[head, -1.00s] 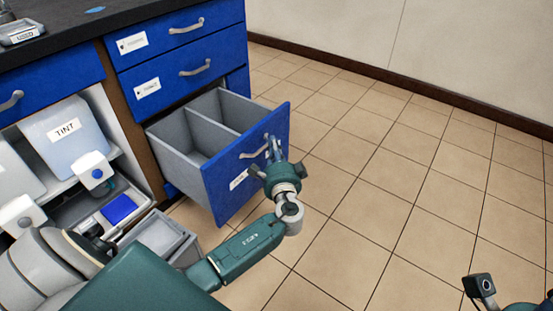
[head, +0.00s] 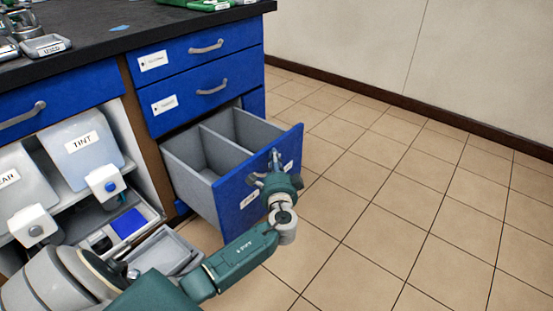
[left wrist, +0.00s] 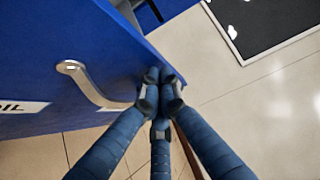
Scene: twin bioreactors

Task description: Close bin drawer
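The bin drawer (head: 230,200) is the lowest in the blue cabinet and stands pulled out, showing a grey inside with two compartments. Its blue front also shows in the left wrist view (left wrist: 60,45). A curved metal handle (left wrist: 85,85) is on that front; its far end is hidden behind my fingers. My left gripper (head: 274,160) is at the outer face of the drawer front. In the left wrist view, its fingertips (left wrist: 160,82) are drawn together beside the handle, near the front's edge; whether they touch is unclear. My right gripper is out of view.
Two shut drawers (head: 200,85) are above, under a black worktop (head: 90,32). Left of the drawer, an open shelf holds a container labelled TINT (head: 85,150), and a grey tray (head: 165,250) sits low beside it. Tiled floor (head: 400,200) is clear to the right.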

